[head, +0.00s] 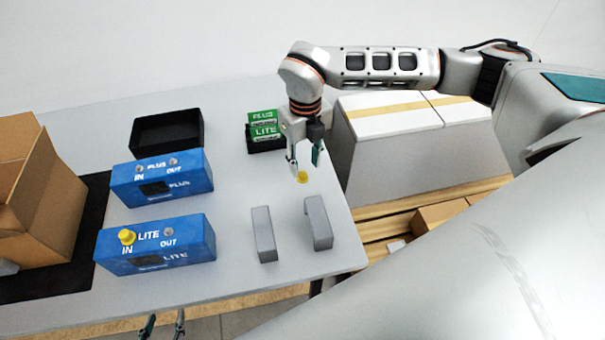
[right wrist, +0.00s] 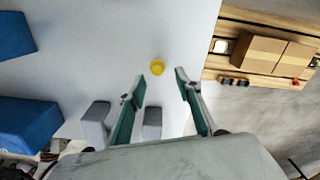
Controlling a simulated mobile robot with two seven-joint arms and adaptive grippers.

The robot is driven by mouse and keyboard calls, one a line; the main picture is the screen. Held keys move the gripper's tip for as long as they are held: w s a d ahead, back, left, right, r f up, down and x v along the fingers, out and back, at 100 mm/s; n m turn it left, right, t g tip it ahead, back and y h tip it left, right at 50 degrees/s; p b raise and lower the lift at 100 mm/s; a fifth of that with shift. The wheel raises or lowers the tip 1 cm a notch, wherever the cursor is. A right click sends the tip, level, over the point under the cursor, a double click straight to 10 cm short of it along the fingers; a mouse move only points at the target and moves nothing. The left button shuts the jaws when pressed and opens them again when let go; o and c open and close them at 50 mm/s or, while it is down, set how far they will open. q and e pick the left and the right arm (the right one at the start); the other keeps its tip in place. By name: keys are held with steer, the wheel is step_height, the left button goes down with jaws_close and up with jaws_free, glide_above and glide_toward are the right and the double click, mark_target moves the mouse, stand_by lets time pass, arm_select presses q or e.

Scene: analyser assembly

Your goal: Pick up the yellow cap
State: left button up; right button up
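A yellow cap (head: 303,177) lies on the grey table near its right edge; it also shows in the right wrist view (right wrist: 157,67). My right gripper (head: 305,160) is open and empty, above the cap, with the cap ahead of its fingertips and between their lines in the right wrist view (right wrist: 160,82). A second yellow cap (head: 127,237) sits on the IN port of the blue LITE box (head: 180,245). My left gripper (head: 164,324) shows only its fingertips at the bottom edge of the head view, apart and with nothing seen between them.
Two grey blocks (head: 263,235) (head: 318,224) stand in front of the loose cap. The blue PLUS box (head: 190,182), a black tray (head: 167,133) and green boxes (head: 264,130) stand on the table. A cardboard box (head: 45,215) is at left.

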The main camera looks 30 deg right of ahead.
mark_target(303, 174)
steer(key=shift+a+f, duration=0.2)
steer(key=shift+f, duration=1.75)
steer(key=c, duration=0.8)
steer(key=shift+w+r, duration=0.1)
